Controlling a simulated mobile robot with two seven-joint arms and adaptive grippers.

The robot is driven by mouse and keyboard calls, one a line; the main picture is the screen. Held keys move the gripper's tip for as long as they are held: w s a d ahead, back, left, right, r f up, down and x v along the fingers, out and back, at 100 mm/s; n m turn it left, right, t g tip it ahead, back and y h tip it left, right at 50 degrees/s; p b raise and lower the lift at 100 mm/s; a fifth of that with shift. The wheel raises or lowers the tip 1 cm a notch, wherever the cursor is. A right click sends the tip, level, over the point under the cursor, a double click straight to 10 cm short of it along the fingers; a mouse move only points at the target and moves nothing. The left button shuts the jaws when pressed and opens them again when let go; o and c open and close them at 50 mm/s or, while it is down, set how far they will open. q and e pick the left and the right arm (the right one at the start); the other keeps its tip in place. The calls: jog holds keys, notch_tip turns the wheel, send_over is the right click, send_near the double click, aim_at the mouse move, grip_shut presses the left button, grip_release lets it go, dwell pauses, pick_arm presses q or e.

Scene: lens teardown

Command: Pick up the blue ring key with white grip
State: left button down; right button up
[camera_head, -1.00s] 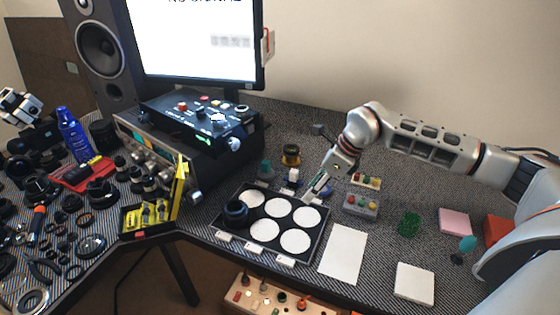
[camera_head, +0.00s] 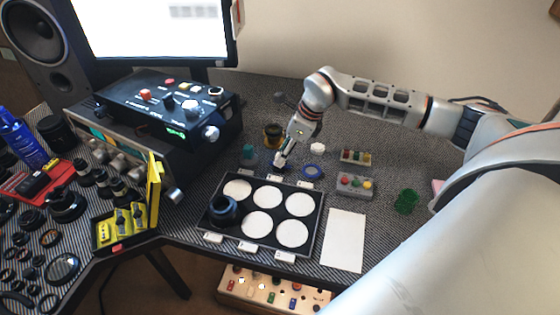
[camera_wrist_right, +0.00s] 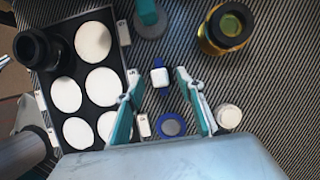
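The blue ring key with white grip (camera_wrist_right: 160,76) stands on the table just off the tray's edge, its white grip facing up. In the right wrist view it lies between the two teal fingertips of my right gripper (camera_wrist_right: 157,82), with a gap on each side. That gripper is open and holds nothing. In the head view the right gripper (camera_head: 280,160) is low over the table behind the tray and largely covers the key. My left gripper is not in view.
A flat blue ring (camera_wrist_right: 171,126) and a white round cap (camera_wrist_right: 229,117) lie close to the right gripper. The black tray (camera_head: 318,227) with white discs is beside it. A yellow-and-black jar (camera_head: 273,135) and a teal-topped piece (camera_head: 249,153) stand nearby.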

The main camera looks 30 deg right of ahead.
jog(key=x, duration=0.3)
grip_shut()
jog(key=shift+r, duration=0.1)
notch_tip(320, 180, up, 20)
jog(key=p, duration=0.1)
dwell(0.5)
dwell(0.4)
